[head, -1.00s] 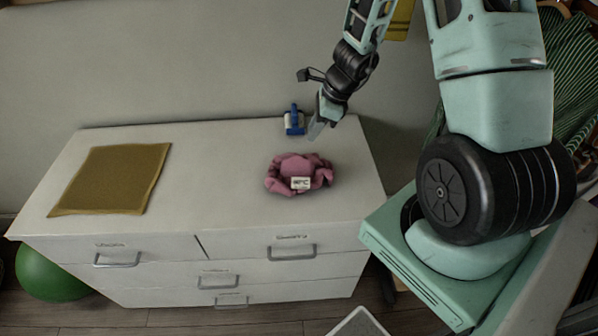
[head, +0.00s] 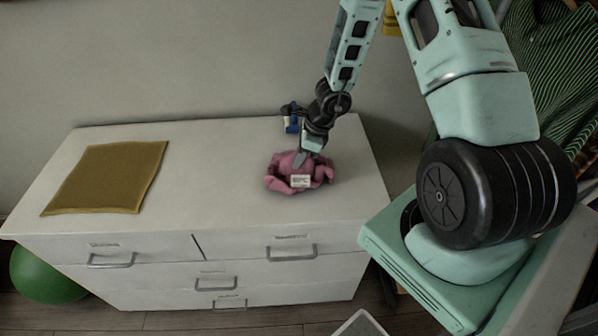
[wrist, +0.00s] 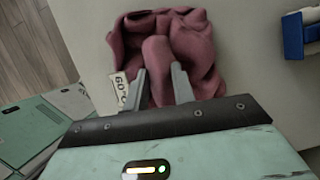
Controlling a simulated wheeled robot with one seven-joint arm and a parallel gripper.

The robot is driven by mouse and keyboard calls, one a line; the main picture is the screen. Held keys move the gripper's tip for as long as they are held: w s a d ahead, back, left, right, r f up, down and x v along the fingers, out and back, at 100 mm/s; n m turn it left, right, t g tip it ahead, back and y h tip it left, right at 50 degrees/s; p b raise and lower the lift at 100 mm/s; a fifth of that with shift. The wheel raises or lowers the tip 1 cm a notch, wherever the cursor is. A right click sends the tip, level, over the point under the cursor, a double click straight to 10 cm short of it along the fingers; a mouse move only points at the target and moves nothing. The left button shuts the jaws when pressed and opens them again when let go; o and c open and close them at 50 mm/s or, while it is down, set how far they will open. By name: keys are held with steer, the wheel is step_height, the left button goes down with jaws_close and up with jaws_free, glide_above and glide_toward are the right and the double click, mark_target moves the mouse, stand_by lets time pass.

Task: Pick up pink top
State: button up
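The pink top (head: 280,182) lies crumpled on the right part of the white dresser top, with a white label (head: 301,181) on its front. It also shows in the wrist view (wrist: 200,45), where the label is partly behind a finger. My gripper (head: 300,160) points down at the top's upper part. In the wrist view my gripper (wrist: 158,73) is open, its two fingers apart on either side of a raised fold of the pink cloth. I cannot tell whether the fingers touch the fold.
The white dresser (head: 215,195) has a folded mustard cloth (head: 108,178) at its left. A small blue and white object (head: 291,125) stands behind the top, partly hidden by my arm. A green ball (head: 47,277) is on the floor at left. The dresser's middle is clear.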

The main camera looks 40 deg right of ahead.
steer(key=shift+c, duration=0.3)
jaws_close()
steer(key=shift+r, duration=0.1)
